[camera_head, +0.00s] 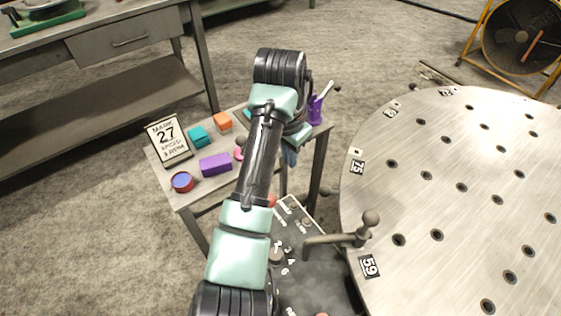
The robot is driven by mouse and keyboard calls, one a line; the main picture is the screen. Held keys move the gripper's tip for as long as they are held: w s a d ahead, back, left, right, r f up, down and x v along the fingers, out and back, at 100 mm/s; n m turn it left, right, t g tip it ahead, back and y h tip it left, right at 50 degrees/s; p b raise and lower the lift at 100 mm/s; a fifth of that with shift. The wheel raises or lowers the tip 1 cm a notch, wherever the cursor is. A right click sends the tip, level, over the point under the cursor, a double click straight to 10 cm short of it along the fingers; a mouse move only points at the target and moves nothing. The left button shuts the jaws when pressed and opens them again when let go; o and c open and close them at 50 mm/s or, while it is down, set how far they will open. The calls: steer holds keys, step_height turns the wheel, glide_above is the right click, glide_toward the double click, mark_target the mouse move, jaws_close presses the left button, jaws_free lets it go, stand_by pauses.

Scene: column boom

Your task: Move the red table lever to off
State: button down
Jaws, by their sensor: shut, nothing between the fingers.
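A control panel (310,268) with numbers and labels stands below the centre, beside the round table. A small red knob (271,200) shows at its far edge, partly hidden by my arm. I cannot tell its shaft or position. Another reddish knob (322,314) is cut off at the bottom edge. I cannot tell which of these is the red table lever. My gripper (290,157) is mostly hidden beneath my wrist, beyond the panel and over the small side table. It is shut and apart from the red knobs.
A grey handle with ball ends (340,240) sticks up between panel and round perforated table (450,180). The side table (190,192) holds a sign (168,141), coloured blocks, a round tin (182,182) and a purple cup (315,108). A workbench (95,48) stands behind left.

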steer(key=shift+s+a+r+g+p, duration=0.2)
steer(key=shift+r+g+p, duration=0.1)
steer(key=shift+g, duration=0.1)
steer(key=shift+f, duration=0.1)
step_height(320, 180, down, 10)
steer(key=w+b, duration=0.1)
steer(key=b, duration=0.1)
steer(key=shift+s+a+r+p, duration=0.25)
steer(key=shift+s+a+p, duration=0.1)
steer(key=shift+s+a, duration=0.25)
steer(key=shift+s+a+r+p, duration=0.3)
steer(key=shift+s+a, duration=0.1)
steer(key=shift+s, duration=0.25)
